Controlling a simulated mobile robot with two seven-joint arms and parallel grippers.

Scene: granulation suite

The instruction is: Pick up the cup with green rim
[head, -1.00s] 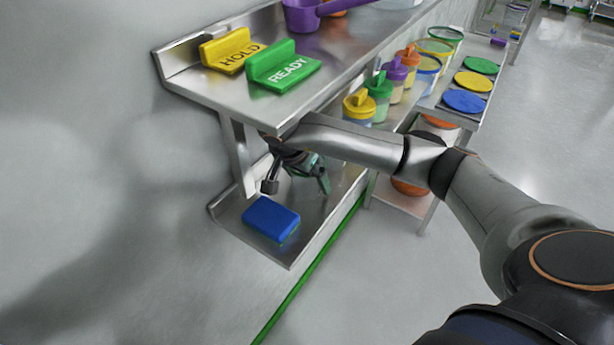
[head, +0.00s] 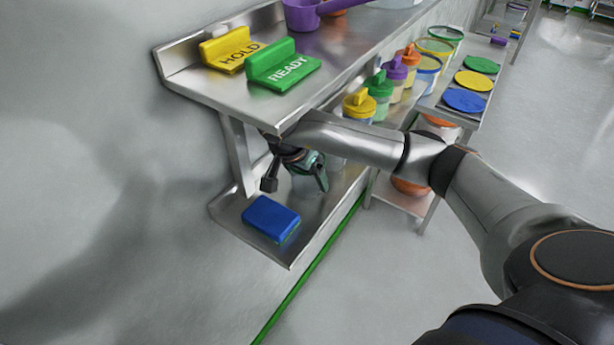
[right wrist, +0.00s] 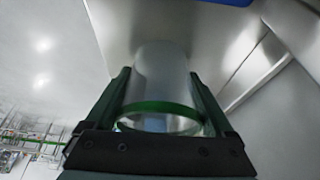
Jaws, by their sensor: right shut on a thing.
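The cup with green rim (right wrist: 160,70) is a clear, greyish cylinder in the right wrist view. Its green rim faces the camera and its body stretches away between the fingers. My right gripper (right wrist: 160,88) is shut on it, one finger against each side. In the head view my right gripper (head: 295,184) is below the upper shelf, over the lower steel shelf (head: 306,225). The cup is mostly hidden there by the gripper and arm. I cannot tell whether the cup still touches the shelf. My left gripper is not in view.
A blue block (head: 270,217) lies on the lower shelf near the gripper. The upper shelf (head: 215,90) is close above my arm and holds a yellow HOLD sign (head: 228,49) and a green READY sign (head: 283,66). Several coloured-lid containers stand to the right.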

